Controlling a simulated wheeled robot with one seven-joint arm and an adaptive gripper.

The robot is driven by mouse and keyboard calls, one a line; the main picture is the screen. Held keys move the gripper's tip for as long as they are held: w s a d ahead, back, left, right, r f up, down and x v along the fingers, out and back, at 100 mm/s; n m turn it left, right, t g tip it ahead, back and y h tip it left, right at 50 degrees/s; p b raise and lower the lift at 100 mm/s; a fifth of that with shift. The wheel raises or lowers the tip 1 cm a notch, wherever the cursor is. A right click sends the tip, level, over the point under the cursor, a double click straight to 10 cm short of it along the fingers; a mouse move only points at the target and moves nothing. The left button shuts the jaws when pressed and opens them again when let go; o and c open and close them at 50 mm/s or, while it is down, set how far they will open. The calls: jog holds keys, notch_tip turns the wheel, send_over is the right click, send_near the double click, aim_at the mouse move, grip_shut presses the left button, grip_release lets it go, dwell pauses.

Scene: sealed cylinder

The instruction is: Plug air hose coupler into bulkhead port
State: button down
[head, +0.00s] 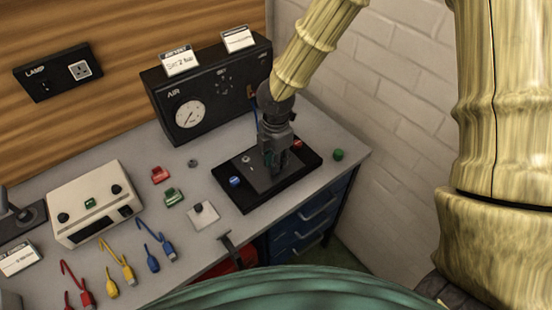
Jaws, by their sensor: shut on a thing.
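My gripper (275,165) points down over the dark fixture plate (262,183), in the right half of the head view. It is shut on a small part, mostly hidden between its fingers, that I take to be the air hose coupler. A thin blue line, perhaps the hose, shows just left of my wrist. The black AIR panel (215,98) with a round gauge (188,115) stands behind. I cannot make out the bulkhead port for certain. Whether the held part touches the plate is hidden.
A blue knob (235,181) and a red knob (298,143) sit on the fixture; a green one (338,155) stands to its right. A beige box (92,203), coloured leads and small red and green parts occupy the left bench. A brick wall (385,110) rises at right.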

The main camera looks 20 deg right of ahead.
jog(key=shift+f, duration=0.25)
jog(key=c, duration=1.2)
grip_release()
notch_tip(320, 180, up, 12)
